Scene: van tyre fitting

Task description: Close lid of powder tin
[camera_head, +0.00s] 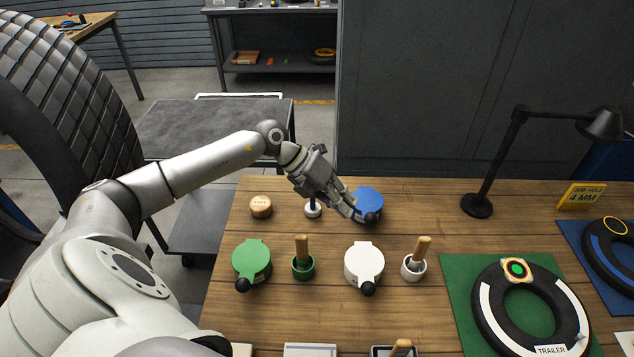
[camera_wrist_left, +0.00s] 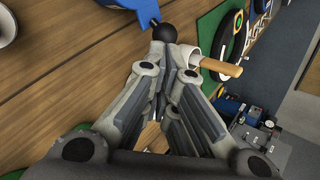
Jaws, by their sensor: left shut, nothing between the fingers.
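Three round tins with flat lids and black ball knobs stand on the wooden bench: a blue one (camera_head: 367,199) at the back, a green one (camera_head: 251,259) at front left and a white one (camera_head: 363,260) at front centre. I cannot tell which holds powder. The green and white lids look down flat. My left gripper (camera_head: 356,215) is shut and empty at the left side of the blue tin, close to its black knob (camera_head: 372,217), partly covering the tin. In the left wrist view the knob (camera_wrist_left: 164,33) and blue lid (camera_wrist_left: 112,4) lie just beyond the fingertips (camera_wrist_left: 172,55). Contact is unclear. My right gripper is out of view.
Brushes stand in a green pot (camera_head: 303,267) and a white pot (camera_head: 413,267). A lamp (camera_head: 477,205) and a tyre on a green mat (camera_head: 458,270) are right.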

